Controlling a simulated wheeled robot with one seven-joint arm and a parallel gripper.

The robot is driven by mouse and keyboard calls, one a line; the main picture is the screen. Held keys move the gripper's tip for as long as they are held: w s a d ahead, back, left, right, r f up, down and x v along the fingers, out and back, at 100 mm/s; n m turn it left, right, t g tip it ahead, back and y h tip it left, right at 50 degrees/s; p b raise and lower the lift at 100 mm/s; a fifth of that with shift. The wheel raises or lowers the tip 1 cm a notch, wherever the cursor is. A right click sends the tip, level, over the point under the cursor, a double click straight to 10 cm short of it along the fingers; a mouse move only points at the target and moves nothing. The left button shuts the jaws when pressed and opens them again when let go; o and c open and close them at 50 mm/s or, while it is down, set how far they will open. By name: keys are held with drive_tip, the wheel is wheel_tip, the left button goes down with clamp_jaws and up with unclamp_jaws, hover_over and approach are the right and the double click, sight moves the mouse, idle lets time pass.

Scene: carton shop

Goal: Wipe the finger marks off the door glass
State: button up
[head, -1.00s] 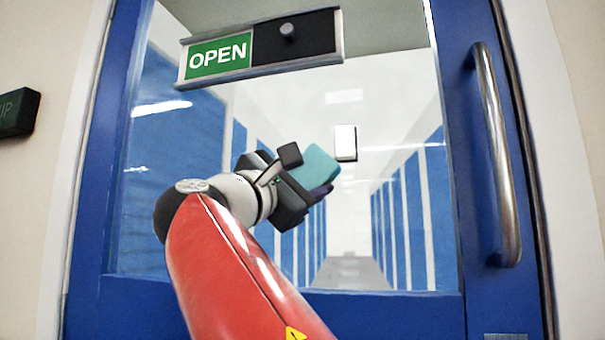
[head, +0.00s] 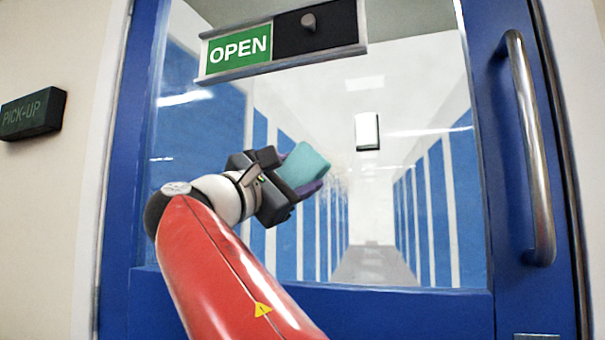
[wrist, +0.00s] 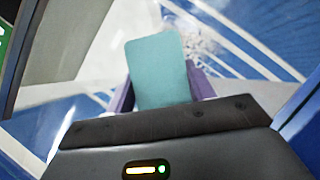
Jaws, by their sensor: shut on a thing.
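The door glass (head: 340,100) fills the upper part of a blue door and shows a corridor behind it. Finger marks show as a faint whitish smudge (head: 338,180) just right of my gripper in the head view. In the wrist view, pale marks (wrist: 190,32) lie on the glass beyond the pad. My gripper (head: 300,182) is shut on a teal wiping pad (head: 304,161), with purple fingers on both sides of it. The pad also stands upright mid-frame in the wrist view (wrist: 158,70). I cannot tell whether it touches the glass.
An OPEN sign (head: 240,49) with a dark knobbed slider crosses the top of the glass. A long metal handle (head: 528,150) stands out at the door's right. A dark PICK-UP sign (head: 32,114) is on the left wall. A white box (head: 367,132) shows mid-glass.

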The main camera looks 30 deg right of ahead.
sight(356, 159)
drive_tip(key=shift+d+r, duration=0.1)
drive_tip(key=shift+r, duration=0.55)
drive_tip(key=shift+s+d+b, duration=0.4)
drive_tip(key=shift+s+d, duration=0.9)
drive_tip(key=shift+s, duration=0.25)
drive_tip(key=shift+s+d+b, duration=0.4)
drive_tip(key=shift+s+d, duration=0.9)
drive_tip(key=shift+s, duration=0.2)
drive_tip(key=shift+s+a, duration=0.9)
drive_tip(key=shift+a, duration=0.3)
drive_tip(key=shift+s+a, duration=0.9)
drive_tip(key=shift+a, duration=0.3)
drive_tip(key=shift+s+a, duration=0.1)
drive_tip(key=shift+s+a, duration=0.85)
drive_tip(key=shift+a, duration=0.2)
